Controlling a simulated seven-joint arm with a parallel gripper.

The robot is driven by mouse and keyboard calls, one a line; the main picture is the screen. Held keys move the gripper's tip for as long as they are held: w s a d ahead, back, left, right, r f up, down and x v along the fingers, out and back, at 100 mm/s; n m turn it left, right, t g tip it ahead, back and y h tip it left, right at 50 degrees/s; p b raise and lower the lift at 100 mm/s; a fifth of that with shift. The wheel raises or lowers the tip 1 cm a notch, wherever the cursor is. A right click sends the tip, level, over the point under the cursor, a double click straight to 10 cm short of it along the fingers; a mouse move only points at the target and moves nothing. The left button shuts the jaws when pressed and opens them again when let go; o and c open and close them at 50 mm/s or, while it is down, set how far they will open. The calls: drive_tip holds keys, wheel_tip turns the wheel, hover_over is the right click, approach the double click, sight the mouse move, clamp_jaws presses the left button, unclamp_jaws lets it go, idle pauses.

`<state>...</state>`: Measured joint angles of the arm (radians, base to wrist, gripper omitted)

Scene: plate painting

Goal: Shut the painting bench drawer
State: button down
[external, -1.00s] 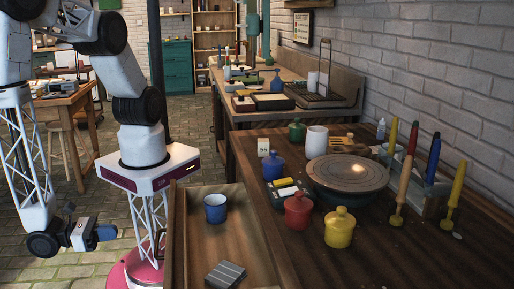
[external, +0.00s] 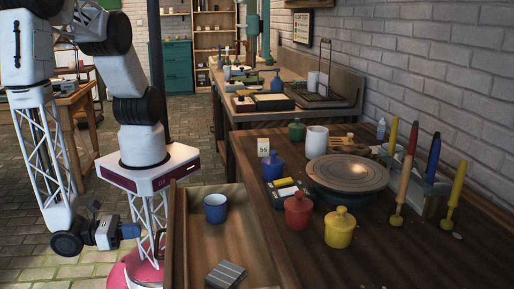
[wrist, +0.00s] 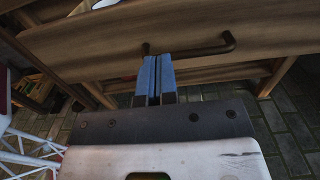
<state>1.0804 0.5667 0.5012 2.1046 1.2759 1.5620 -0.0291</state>
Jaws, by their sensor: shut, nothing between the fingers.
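The painting bench drawer (external: 176,240) stands open at the left side of the wooden bench. A blue cup (external: 216,208) and a grey ridged block (external: 226,273) are inside it. In the wrist view the drawer front (wrist: 100,45) spans the top, with a dark bar handle (wrist: 205,48). My gripper (external: 136,231) is left of the drawer front in the external view, its blue fingers pointing toward it. In the wrist view the fingers (wrist: 156,60) are shut and empty, overlapping the left part of the handle. I cannot tell whether they touch the front.
The bench top holds a turntable (external: 346,173), a red jar (external: 298,211), a yellow jar (external: 340,229), a blue jar (external: 273,167) and upright coloured tools (external: 431,160). Tiled floor lies open left of the drawer.

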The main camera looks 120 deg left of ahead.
drive_tip(key=x, duration=0.7)
idle(0.3)
drive_tip(key=shift+w+a, duration=0.2)
drive_tip(key=x, duration=2.6)
drive_tip(key=shift+w+a+f, duration=0.15)
drive_tip(key=shift+w+a, duration=0.25)
drive_tip(key=shift+w, duration=0.05)
drive_tip(key=shift+w, duration=0.15)
drive_tip(key=shift+d, duration=0.15)
hover_over(207, 243)
idle(0.6)
idle(0.6)
